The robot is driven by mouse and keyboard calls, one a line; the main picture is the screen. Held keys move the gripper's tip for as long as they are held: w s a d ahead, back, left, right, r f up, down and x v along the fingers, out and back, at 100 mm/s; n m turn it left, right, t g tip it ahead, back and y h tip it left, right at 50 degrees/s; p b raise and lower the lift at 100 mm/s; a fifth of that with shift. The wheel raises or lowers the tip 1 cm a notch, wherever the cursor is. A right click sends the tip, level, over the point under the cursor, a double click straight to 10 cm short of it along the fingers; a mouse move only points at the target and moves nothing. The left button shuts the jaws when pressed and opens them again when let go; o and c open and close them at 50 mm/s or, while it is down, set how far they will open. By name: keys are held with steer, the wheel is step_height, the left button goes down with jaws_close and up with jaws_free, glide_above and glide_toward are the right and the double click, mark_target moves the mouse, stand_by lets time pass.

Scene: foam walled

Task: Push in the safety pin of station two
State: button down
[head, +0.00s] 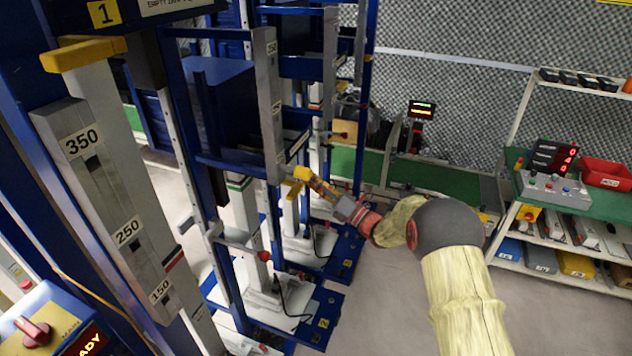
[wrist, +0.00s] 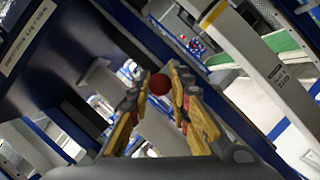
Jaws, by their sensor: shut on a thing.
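My gripper (head: 301,176) reaches in from the right to the blue-framed station two, beside the lower end of its pale scale column (head: 268,95). In the wrist view my yellow fingers (wrist: 160,90) are closed around a dark red round knob (wrist: 159,84), which shows between the fingertips. The knob appears to be the head of the safety pin; its shaft is hidden, so I cannot tell how deep it sits. In the head view the fingers cover the knob. The station's base plate (head: 323,322) carries a yellow label that looks like a 2.
Station one's column (head: 110,190) with 350, 250 and 150 marks stands close on the left. Another station's base (head: 346,262) lies behind station two. A bench with a control box (head: 553,190) and a red bin (head: 604,173) stands right. The grey floor between is clear.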

mark_target(290, 175)
steer(key=w+a, duration=0.1)
steer(key=a, duration=0.3)
steer(key=w+a, duration=0.1)
steer(key=a, duration=0.2)
steer(key=shift+w+p, duration=0.3)
steer(key=c, duration=1.6)
jaws_free()
steer(key=shift+a, duration=0.1)
steer(key=v, duration=1.2)
